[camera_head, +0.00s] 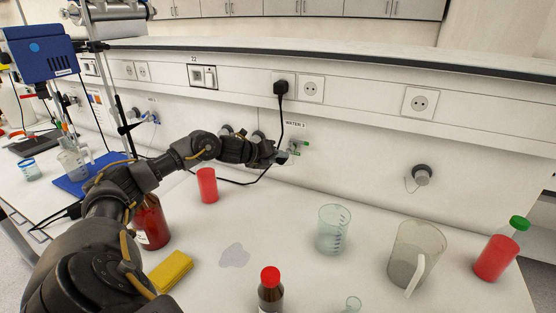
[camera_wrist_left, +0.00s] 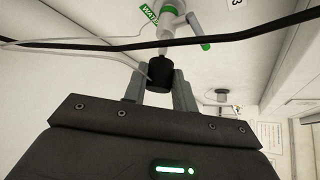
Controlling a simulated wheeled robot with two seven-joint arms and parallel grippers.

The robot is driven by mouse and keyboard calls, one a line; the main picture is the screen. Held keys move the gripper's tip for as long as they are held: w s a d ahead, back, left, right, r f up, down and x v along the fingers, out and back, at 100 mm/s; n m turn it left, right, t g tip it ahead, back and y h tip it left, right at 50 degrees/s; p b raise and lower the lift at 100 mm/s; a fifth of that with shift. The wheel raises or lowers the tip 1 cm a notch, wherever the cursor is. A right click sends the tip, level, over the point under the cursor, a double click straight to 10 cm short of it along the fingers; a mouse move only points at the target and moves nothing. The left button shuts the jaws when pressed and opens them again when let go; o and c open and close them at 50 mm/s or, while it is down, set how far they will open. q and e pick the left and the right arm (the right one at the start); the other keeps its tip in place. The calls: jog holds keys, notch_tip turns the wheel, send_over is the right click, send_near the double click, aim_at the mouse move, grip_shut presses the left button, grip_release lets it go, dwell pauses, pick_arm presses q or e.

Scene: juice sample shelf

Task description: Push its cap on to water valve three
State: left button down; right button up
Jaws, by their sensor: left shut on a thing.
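Water valve three (camera_head: 297,146), white with green parts, sticks out of the wall under its "WATER 3" label. In the left wrist view the valve (camera_wrist_left: 172,28) shows its green lever and a pale spout pointing at the cap. My left gripper (camera_head: 277,155) is at the valve. In the left wrist view the left gripper (camera_wrist_left: 160,85) is shut on a small black cap (camera_wrist_left: 159,72). The cap is right at the spout's end, in line with it. I cannot tell whether it is pushed on. My right gripper is not in view.
A black cable (camera_wrist_left: 75,45) crosses close to the valve, from a plug (camera_head: 281,88) above. Below on the bench are a red cup (camera_head: 207,186), a beaker (camera_head: 332,230), a jug (camera_head: 416,255), a yellow sponge (camera_head: 171,271), a puddle (camera_head: 234,256) and bottles (camera_head: 270,290).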

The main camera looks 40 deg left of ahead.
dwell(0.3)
pick_arm(q)
jog(key=shift+w+a+p, duration=0.2)
jog(key=shift+w+a, duration=0.1)
jog(key=shift+w, duration=0.5)
jog(key=shift+w+a+p, duration=0.15)
jog(key=shift+w+a, duration=0.1)
jog(key=shift+w, duration=0.5)
dwell(0.8)
jog(key=shift+w+a, duration=0.1)
jog(key=shift+w, duration=0.1)
jog(key=shift+r, duration=0.2)
dwell(0.4)
jog(key=c, duration=1.5)
grip_release()
jog(key=o, duration=0.5)
jog(key=shift+w+f, duration=0.2)
jog(key=shift+w, duration=0.1)
jog(key=shift+c, duration=0.2)
jog(key=shift+s, duration=0.1)
